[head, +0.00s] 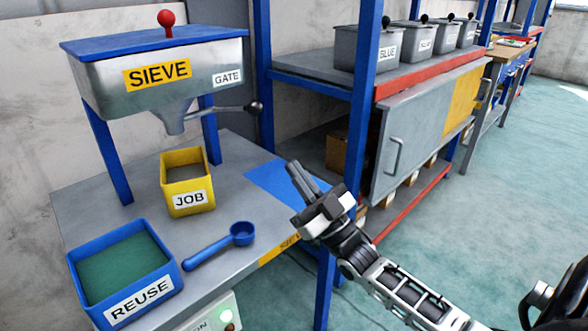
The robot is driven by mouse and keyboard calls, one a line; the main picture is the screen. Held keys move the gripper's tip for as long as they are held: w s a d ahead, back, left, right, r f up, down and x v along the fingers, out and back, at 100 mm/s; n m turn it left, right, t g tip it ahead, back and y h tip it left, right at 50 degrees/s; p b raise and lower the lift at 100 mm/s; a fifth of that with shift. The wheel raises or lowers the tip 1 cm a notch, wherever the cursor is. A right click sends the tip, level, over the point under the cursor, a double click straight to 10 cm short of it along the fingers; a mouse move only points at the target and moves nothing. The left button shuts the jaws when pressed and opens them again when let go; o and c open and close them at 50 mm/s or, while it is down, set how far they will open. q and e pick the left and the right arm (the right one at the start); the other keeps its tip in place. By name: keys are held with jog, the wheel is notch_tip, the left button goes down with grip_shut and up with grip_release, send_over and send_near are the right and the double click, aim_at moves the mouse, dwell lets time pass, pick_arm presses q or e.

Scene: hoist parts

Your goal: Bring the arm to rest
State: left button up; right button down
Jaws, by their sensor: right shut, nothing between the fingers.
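My right gripper (301,178) is shut and empty. Its fingers point up and left over the blue patch at the right end of the sieve table, and its arm comes in from the lower right. It appears apart from the objects on the table, though its exact height is hard to tell. My left gripper is not in view.
The sieve (160,75) stands over the table (100,205), its gate lever (230,109) sticking out right. Below are the yellow JOB bin (188,198), blue REUSE bin (122,275) and blue scoop (222,244). A shelf (320,70) with several grey bins stands behind. Floor at right is clear.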

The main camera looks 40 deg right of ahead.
dwell(0.3)
